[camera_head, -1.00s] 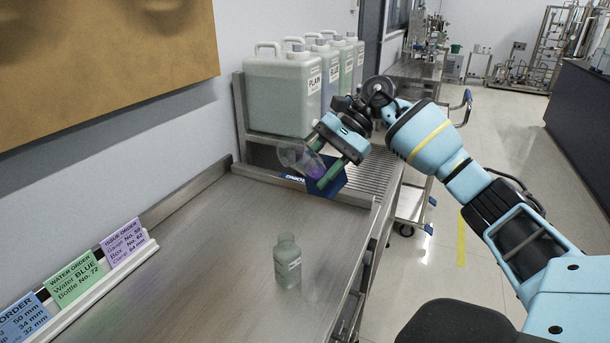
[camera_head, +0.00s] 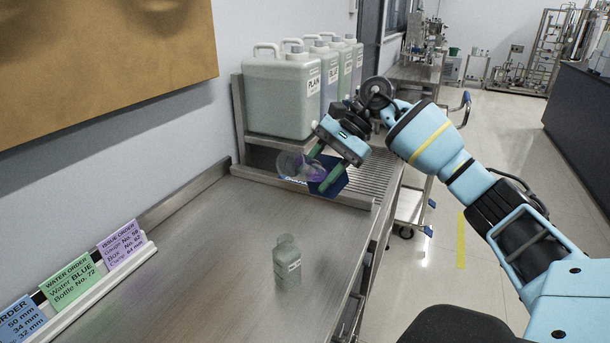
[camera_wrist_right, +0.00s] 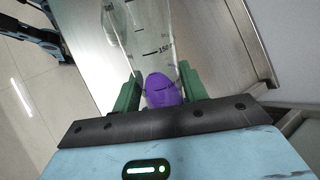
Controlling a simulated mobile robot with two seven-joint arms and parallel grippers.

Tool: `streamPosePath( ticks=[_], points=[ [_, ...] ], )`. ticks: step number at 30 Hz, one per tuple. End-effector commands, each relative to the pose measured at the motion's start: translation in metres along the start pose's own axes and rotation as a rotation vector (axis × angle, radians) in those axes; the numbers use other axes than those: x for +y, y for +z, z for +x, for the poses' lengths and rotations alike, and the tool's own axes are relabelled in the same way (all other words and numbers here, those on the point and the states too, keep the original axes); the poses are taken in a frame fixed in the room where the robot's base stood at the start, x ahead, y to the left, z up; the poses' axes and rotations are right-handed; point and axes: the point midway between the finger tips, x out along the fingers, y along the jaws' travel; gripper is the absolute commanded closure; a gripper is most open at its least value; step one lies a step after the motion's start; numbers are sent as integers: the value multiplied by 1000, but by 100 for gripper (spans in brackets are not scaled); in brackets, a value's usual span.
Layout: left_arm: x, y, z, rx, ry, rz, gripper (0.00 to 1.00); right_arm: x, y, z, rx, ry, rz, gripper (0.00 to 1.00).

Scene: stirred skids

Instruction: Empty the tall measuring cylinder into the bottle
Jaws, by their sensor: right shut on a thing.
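My right gripper (camera_head: 317,172) is shut on a clear measuring cylinder (camera_head: 290,164) above the far end of the bench. The cylinder is strongly tilted, its clear end pointing left. In the right wrist view the cylinder (camera_wrist_right: 140,35) shows graduation marks, and a purple patch (camera_wrist_right: 161,89) sits between the green fingers. I cannot tell whether the purple is liquid or part of the cylinder. My left gripper is not in view.
Several large jugs (camera_head: 283,95), one marked PLAIN, stand on a rack at the back. A dark blue labelled piece (camera_head: 335,181) is behind the gripper. Order cards (camera_head: 75,281) stand in a holder at left. The steel bench (camera_head: 200,250) is clear around the bottle.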

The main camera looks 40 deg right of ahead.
Motion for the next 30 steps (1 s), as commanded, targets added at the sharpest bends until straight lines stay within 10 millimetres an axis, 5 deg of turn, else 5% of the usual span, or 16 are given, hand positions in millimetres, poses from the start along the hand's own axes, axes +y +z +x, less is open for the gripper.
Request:
streamPosePath(
  ticks=[30],
  points=[
    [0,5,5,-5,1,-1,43,3,-12,5,129,0,-66,86]
  ],
)
